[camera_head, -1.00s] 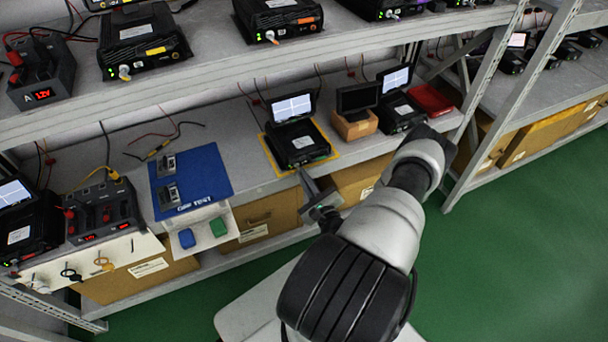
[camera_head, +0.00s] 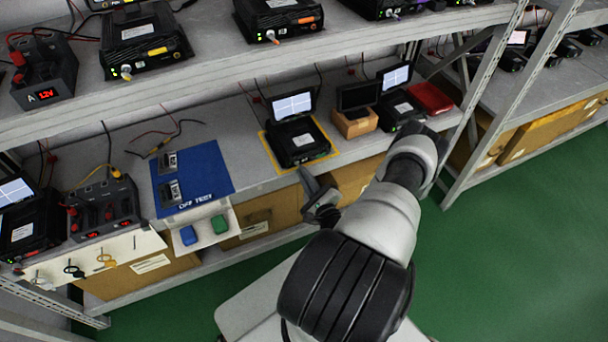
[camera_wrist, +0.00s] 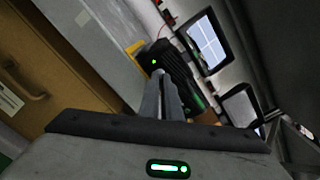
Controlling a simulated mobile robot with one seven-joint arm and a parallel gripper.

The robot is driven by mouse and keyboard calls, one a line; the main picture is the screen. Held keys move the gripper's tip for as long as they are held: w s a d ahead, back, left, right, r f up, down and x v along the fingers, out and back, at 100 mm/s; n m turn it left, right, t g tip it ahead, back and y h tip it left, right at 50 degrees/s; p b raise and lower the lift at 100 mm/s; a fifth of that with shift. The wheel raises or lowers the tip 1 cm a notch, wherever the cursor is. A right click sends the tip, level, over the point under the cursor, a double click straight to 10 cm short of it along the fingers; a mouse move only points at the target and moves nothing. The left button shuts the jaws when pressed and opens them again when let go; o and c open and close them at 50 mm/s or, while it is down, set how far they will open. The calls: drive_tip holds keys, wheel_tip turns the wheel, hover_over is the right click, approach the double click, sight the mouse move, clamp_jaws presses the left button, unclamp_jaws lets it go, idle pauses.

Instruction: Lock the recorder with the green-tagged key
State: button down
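A black recorder (camera_head: 297,143) with a raised lit screen stands inside a yellow outline on the lower shelf; it also shows in the wrist view (camera_wrist: 180,78). My gripper (camera_head: 305,172) is at its front, near the shelf's front edge. In the wrist view its narrow fingers (camera_wrist: 160,80) lie close together, tips at the recorder's front face near a small green light. Whether they touch it, I cannot tell. I cannot make out a green-tagged key; anything between the tips is too small or hidden. A key panel (camera_head: 130,248) at lower left carries white, black and yellow keys (camera_head: 105,261).
A blue mat (camera_head: 205,165) with two small devices lies left of the recorder. Blue and green blocks (camera_head: 219,224) sit on a small ledge below it. A dark monitor on a wooden block (camera_head: 355,127), another recorder (camera_head: 400,110) and a red case (camera_head: 431,97) stand to the right.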

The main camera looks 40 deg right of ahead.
drive_tip(key=c, duration=2)
unclamp_jaws()
drive_tip(key=v, duration=1.7)
drive_tip(key=shift+s+p, duration=0.25)
drive_tip(key=shift+p, duration=0.1)
drive_tip(key=shift+r, duration=0.1)
